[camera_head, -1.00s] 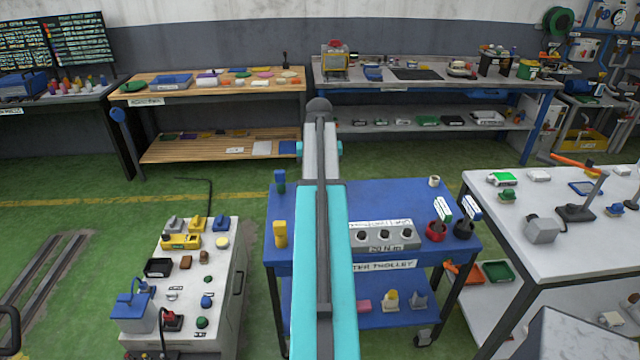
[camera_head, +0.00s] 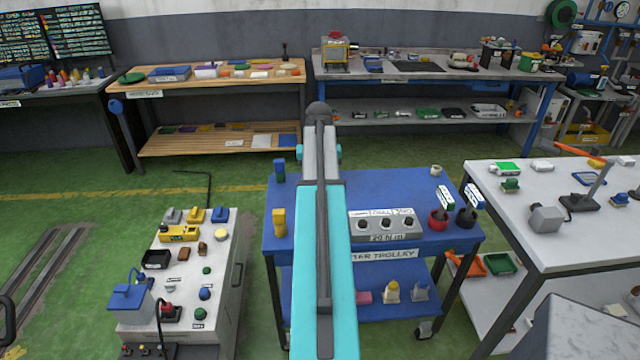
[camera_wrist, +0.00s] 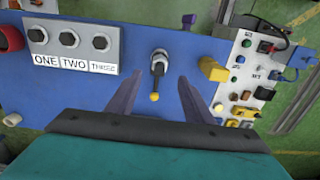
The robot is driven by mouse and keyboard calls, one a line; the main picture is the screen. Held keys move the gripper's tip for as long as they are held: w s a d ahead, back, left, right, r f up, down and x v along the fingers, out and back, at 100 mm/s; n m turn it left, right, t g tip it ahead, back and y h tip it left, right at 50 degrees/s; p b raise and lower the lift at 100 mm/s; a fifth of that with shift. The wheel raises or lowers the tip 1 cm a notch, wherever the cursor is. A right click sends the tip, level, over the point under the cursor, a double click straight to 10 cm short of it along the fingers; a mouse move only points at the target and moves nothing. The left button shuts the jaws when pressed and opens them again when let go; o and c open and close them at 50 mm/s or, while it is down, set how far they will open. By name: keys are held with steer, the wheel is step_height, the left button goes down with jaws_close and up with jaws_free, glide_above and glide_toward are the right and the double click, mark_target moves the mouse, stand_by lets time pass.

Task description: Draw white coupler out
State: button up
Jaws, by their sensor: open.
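My gripper (camera_wrist: 157,100) is open and empty above the blue trolley (camera_wrist: 95,100); the trolley also shows in the head view (camera_head: 390,190). Between and beyond its fingers stands a small grey-and-black fitting (camera_wrist: 158,62) with a yellow tip. The fingers do not visibly touch it. My arm hides this fitting in the head view. A small whitish cylinder (camera_head: 436,170) stands at the trolley's far right edge in the head view; a cream ring (camera_wrist: 12,119) at the wrist view's left edge looks like it. I cannot tell for sure which piece is the white coupler.
A grey block (camera_wrist: 75,42) with three dark sockets and labels ONE, TWO, THREE stands beside the fitting. A yellow block (camera_wrist: 212,69) is on the other side. Red (camera_head: 438,220) and black (camera_head: 466,222) cups stand at the trolley's right. A crowded white cart (camera_head: 225,275) is close left.

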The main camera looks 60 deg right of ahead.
steer(key=shift+f+b, duration=2.3)
steer(key=shift+f, duration=1.65)
jaws_close()
steer(key=c, duration=0.8)
jaws_free()
steer(key=c, duration=0.4)
